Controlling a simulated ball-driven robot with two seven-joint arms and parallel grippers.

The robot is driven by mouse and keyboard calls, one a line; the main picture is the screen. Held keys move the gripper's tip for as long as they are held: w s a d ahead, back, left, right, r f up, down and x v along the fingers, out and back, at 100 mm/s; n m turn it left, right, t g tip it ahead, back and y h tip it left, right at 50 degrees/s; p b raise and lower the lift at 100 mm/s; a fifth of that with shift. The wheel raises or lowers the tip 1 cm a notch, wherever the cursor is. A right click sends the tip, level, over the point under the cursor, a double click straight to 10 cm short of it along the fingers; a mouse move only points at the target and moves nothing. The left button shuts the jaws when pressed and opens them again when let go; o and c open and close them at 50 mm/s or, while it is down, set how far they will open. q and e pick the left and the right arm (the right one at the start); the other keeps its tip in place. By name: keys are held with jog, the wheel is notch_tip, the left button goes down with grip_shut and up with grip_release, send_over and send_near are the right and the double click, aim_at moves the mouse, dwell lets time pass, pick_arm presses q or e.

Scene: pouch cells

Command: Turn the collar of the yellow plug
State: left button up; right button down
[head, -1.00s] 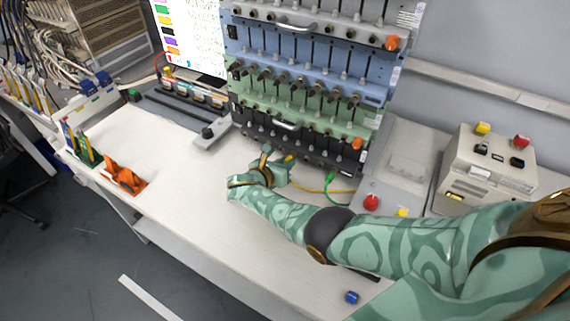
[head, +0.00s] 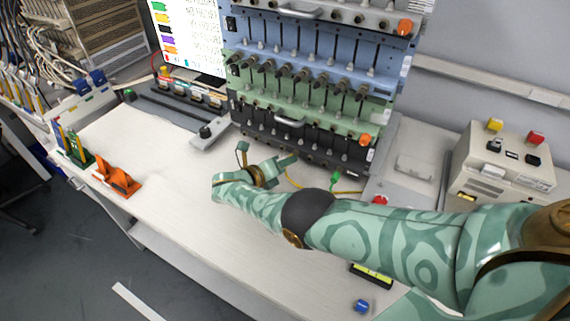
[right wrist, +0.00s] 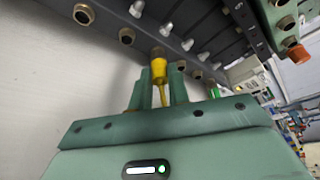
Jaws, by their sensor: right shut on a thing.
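The yellow plug (right wrist: 159,74) stands between the two fingers of my right gripper (right wrist: 161,92) in the right wrist view. The gripper is shut on it, and its cable hangs down between the fingers. The plug's far end meets a brass-ringed socket (right wrist: 157,52) on the dark panel; how deep it sits I cannot tell. In the head view my right gripper (head: 285,163) is at the foot of the rack, and the plug is hidden there. A yellow cable (head: 345,192) runs right from the hand over the bench. My left gripper is not in view.
The rack (head: 375,125) rises behind the hand, with rows of sockets and plugs. A green plug (head: 336,178) lies close to the right of the hand. An orange holder (head: 118,178) stands at left. The bench (head: 175,200) left of my arm is clear.

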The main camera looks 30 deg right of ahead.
dwell(0.5)
jog(key=c, duration=1.3)
grip_release()
jog(key=shift+a, duration=0.1)
jog(key=v, duration=1.4)
jog(key=shift+a+f+b, duration=0.15)
jog(key=shift+a+b, duration=0.1)
jog(key=shift+b, duration=0.1)
jog(key=shift+v, duration=0.9)
